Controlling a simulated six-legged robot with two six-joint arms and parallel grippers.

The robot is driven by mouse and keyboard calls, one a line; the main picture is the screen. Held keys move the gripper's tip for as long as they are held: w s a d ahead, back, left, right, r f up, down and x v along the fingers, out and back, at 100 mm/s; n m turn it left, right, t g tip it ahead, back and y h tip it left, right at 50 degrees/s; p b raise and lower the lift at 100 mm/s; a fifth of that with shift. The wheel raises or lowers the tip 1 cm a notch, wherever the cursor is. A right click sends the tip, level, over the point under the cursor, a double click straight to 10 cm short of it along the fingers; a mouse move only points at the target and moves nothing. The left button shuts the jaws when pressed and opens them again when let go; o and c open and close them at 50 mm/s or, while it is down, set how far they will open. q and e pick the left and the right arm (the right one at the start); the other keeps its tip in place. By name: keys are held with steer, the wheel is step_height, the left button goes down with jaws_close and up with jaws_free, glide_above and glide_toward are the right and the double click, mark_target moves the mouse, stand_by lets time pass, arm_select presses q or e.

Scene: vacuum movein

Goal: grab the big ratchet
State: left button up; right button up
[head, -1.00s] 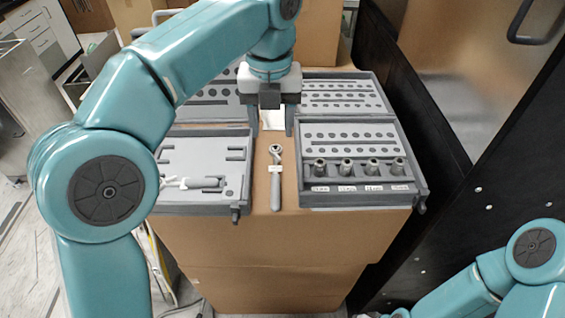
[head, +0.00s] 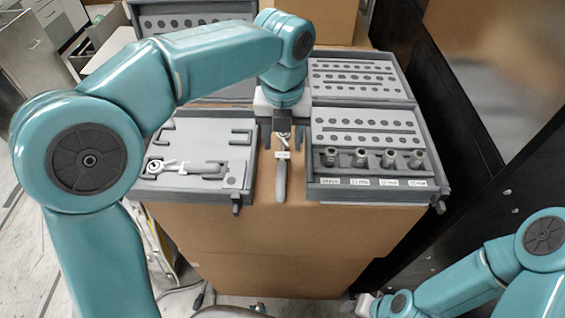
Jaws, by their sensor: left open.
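One ratchet (head: 281,180) lies on the cardboard box between the two open cases, its grey handle toward me and a white tag near its neck. Another ratchet (head: 195,169) lies in the left case, head to the left. I cannot tell from size alone which is the big one. My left gripper (head: 283,140) points down, open, over the head end of the middle ratchet. Its fingers appear on either side of the ratchet's head, which they partly hide. I cannot tell if they touch it. Part of my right gripper (head: 368,305) shows at the bottom edge, its fingers unclear.
The left case (head: 205,205) has a mostly bare grey insert. The right case (head: 375,193) holds several sockets (head: 388,158) in a labelled row. Both lids stand open behind. The cardboard box (head: 290,240) carries them. A black panel (head: 470,120) stands at the right.

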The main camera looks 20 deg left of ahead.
mark_target(282, 159)
arm_select(q)
steer(key=f, duration=0.5)
steer(key=shift+s+f, duration=0.1)
steer(key=shift+s, duration=0.1)
steer(key=shift+w+a+f, duration=0.2)
steer(key=shift+w, duration=0.1)
steer(key=shift+s+d+r, duration=0.1)
steer(key=shift+s, duration=0.1)
steer(key=shift+s+r, duration=0.1)
steer(key=shift+s, duration=0.05)
steer(key=c, duration=0.5)
jaws_close()
